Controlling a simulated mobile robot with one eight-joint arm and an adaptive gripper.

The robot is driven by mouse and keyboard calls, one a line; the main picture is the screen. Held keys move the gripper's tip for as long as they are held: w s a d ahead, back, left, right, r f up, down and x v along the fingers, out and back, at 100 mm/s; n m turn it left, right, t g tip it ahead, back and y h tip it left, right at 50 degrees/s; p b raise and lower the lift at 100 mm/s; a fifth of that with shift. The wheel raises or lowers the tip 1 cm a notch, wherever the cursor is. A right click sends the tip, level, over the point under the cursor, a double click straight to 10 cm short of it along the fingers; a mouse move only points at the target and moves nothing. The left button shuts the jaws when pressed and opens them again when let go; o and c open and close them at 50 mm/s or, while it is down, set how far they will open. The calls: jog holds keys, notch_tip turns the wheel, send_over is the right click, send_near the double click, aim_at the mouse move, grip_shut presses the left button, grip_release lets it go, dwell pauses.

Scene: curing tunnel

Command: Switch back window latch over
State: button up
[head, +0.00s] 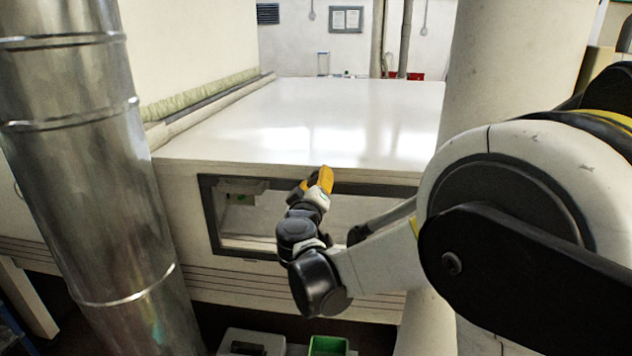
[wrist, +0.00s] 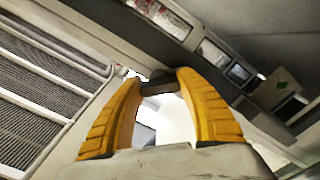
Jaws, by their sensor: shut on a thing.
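The window (head: 209,215) is a wide opening with a dark grey frame in the front of the white housing. My gripper (head: 322,180) is at the upper edge of this frame, its yellow fingers pointing up and away. In the wrist view my gripper (wrist: 158,80) has its two ridged yellow fingers closed on a small dark piece, the latch (wrist: 160,76). Only a short part of the latch shows between the fingertips. In the head view my fingers and wrist hide the latch. Its turned position cannot be told.
A shiny metal duct (head: 95,170) stands at the left and a pale column (head: 490,65) at the right. The housing's flat white top (head: 300,115) is clear. A green bin (head: 328,346) is on the floor below. Ribbed grey panels (wrist: 45,75) show in the wrist view.

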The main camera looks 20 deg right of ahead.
jog(key=n, duration=0.4)
jog(key=shift+n, duration=2.6)
jog(key=o, duration=1.2)
jog(key=shift+d, duration=0.1)
jog(key=shift+o, duration=0.2)
jog(key=shift+s, duration=0.1)
jog(key=v, duration=1.2)
